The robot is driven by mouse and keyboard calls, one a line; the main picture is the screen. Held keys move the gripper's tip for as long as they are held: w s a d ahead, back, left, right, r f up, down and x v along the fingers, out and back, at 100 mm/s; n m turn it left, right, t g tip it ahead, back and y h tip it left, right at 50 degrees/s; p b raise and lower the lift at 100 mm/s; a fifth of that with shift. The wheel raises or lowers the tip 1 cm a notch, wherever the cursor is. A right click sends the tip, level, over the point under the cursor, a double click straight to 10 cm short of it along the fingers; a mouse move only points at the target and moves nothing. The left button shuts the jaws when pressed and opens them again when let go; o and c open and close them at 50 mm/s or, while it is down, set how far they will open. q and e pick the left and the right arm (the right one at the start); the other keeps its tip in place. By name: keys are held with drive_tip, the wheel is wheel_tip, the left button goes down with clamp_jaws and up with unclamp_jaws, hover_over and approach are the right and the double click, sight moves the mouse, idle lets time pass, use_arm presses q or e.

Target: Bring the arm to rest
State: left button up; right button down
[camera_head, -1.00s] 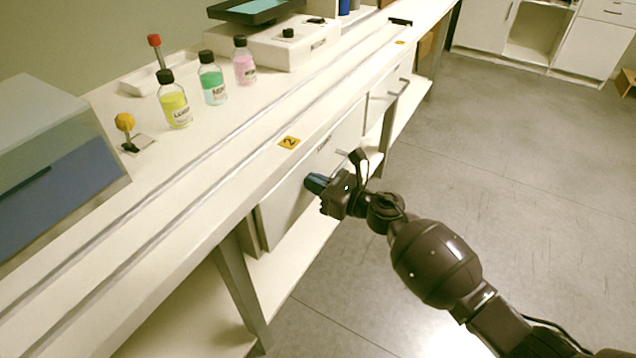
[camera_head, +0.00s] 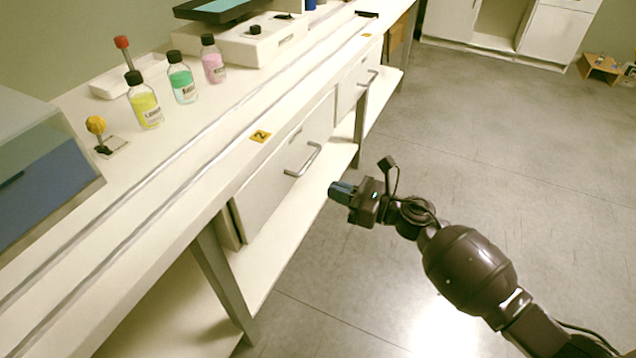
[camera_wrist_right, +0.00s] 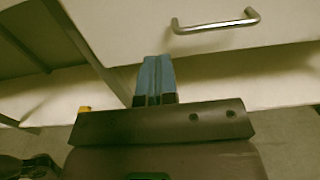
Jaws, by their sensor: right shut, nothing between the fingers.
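My right gripper (camera_head: 341,192) is out over the floor in front of the bench drawers in the head view. Its blue fingers are shut together with nothing between them. They also show in the right wrist view (camera_wrist_right: 156,78), pointing toward the drawer front. The gripper is apart from the drawer handle (camera_head: 303,161), which also shows in the wrist view (camera_wrist_right: 215,22). My left gripper is in neither view.
On the bench (camera_head: 195,160) stand a yellow bottle (camera_head: 146,107), a green bottle (camera_head: 182,84) and a pink bottle (camera_head: 213,66) in a row. A blue-fronted box (camera_head: 45,190) is at the left.

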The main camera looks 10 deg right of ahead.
drive_tip(key=s+d+r+m+t+h+p, duration=0.25)
drive_tip(key=s+d+m+h+p, duration=0.3)
drive_tip(key=s+m, duration=0.6)
drive_tip(key=s+d+r+m+t+h+p, duration=0.2)
drive_tip(key=s+d+m+t+h+p, duration=0.35)
drive_tip(key=m, duration=0.95)
use_arm(q)
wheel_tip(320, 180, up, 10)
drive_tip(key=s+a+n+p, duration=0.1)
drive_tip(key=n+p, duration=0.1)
drive_tip(key=p, duration=0.3)
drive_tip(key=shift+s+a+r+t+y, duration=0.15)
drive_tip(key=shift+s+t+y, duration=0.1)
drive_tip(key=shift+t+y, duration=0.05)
use_arm(e)
drive_tip(key=s+d+m+g+h, duration=0.2)
drive_tip(key=s+m+g, duration=0.1)
drive_tip(key=s+m, duration=0.6)
drive_tip(key=s+d+f+m+g+h, duration=0.1)
drive_tip(key=s+m+g, duration=0.3)
drive_tip(key=s+m, duration=0.6)
drive_tip(key=s+d+h, duration=0.1)
drive_tip(key=s, duration=0.6)
drive_tip(key=shift+s+d+f, duration=0.3)
drive_tip(key=shift+d, duration=0.1)
drive_tip(key=shift+m, duration=0.25)
